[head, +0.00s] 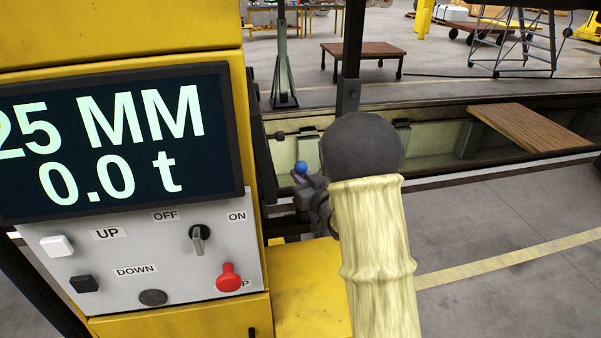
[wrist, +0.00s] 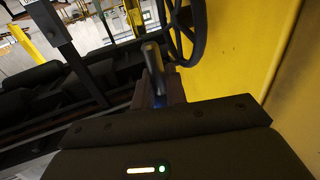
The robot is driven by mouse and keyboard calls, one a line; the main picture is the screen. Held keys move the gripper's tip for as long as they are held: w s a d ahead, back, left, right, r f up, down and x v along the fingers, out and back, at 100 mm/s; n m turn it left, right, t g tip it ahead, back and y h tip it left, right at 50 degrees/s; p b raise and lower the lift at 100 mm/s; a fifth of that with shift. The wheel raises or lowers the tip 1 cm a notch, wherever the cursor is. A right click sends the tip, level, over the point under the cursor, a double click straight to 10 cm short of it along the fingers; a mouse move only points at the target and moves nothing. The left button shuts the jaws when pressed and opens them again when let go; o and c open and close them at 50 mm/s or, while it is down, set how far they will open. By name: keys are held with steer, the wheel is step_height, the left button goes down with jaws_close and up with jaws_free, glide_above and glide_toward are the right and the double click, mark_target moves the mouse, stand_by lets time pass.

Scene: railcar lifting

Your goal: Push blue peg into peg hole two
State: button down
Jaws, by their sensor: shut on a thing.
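My gripper (head: 308,188) is just right of the yellow jack cabinet, partly hidden by my own arm. It is shut on the blue peg (head: 300,167), whose round blue knob shows above the fingers in the head view. In the wrist view my gripper (wrist: 160,92) has a grey metal rod standing out beyond its fingers, with a bit of blue at the blue peg (wrist: 158,102) low between them. No peg hole can be made out in either view.
The yellow cabinet (head: 120,30) carries a display (head: 110,145) reading 25 MM and 0.0 t, above a switch panel (head: 150,265). A dark handwheel (wrist: 187,30) is close beyond the gripper beside a yellow wall (wrist: 240,50).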

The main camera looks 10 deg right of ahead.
steer(key=shift+s, duration=0.15)
steer(key=shift+d+b, duration=0.1)
steer(key=shift+b, duration=0.35)
step_height(320, 180, down, 5)
steer(key=b, duration=0.5)
steer(key=shift+f, duration=0.35)
steer(key=shift+b, duration=0.85)
stand_by(1.2)
steer(key=shift+f+b, duration=2.3)
steer(key=shift+f, duration=0.05)
steer(key=c, duration=1.3)
jaws_free()
steer(key=shift+c, duration=0.2)
steer(key=shift+s, duration=0.1)
